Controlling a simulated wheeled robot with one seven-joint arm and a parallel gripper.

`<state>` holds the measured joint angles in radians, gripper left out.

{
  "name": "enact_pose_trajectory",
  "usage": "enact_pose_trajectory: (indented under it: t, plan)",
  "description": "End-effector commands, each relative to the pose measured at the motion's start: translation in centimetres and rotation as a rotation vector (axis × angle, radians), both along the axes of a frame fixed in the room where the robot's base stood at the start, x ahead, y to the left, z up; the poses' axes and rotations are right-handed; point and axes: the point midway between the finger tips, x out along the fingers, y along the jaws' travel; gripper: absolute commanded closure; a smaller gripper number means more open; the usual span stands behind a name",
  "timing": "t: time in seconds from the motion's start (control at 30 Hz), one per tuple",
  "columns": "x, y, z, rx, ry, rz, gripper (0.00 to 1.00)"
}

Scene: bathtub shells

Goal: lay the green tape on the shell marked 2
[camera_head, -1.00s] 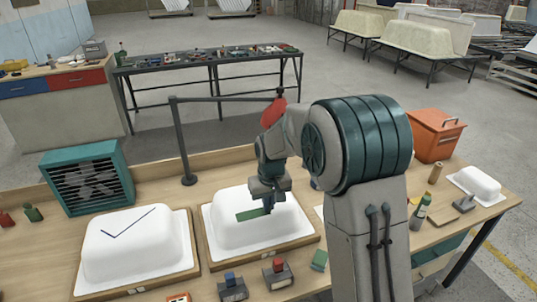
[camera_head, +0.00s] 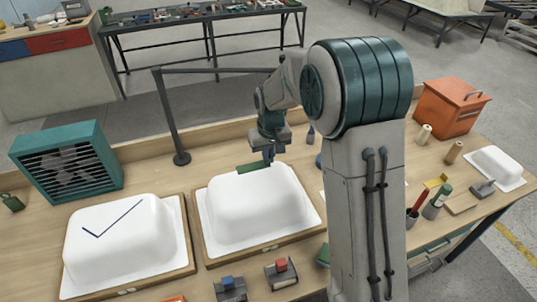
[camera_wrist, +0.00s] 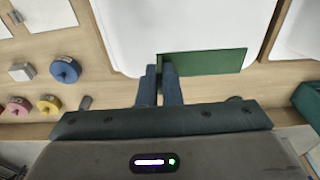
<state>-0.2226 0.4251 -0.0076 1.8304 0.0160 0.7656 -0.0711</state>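My gripper (camera_head: 268,157) is shut on a strip of green tape (camera_head: 252,168) at the back edge of the middle white shell (camera_head: 258,203). In the wrist view my gripper's fingers (camera_wrist: 165,84) pinch one end of the tape (camera_wrist: 210,62), which sticks out sideways over the shell's rim (camera_wrist: 135,60). I cannot tell whether the tape touches the shell. The left shell (camera_head: 120,245) bears a dark blue check-shaped line. A small plate (camera_head: 268,248) on the middle shell's board is too small to read, so no number 2 shows clearly. My arm hides the bench right of the middle shell.
A teal fan box (camera_head: 67,163) stands at the back left. A dark post (camera_head: 172,120) with a crossbar rises behind the shells. Tape rolls (camera_wrist: 65,69) lie on the bench in the wrist view. An orange box (camera_head: 449,107) and a small white shell (camera_head: 496,166) are at the right.

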Motion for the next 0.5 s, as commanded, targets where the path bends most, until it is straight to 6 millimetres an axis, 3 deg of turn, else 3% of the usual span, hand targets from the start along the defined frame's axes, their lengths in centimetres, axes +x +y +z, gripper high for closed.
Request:
enact_pose_trajectory:
  t: [0.17, 0.5]
  plan:
    - [-0.2, 0.1, -0.5, 0.000, 0.000, 0.002, 1.00]
    - [-0.2, 0.1, -3.6, 0.000, 0.000, 0.003, 1.00]
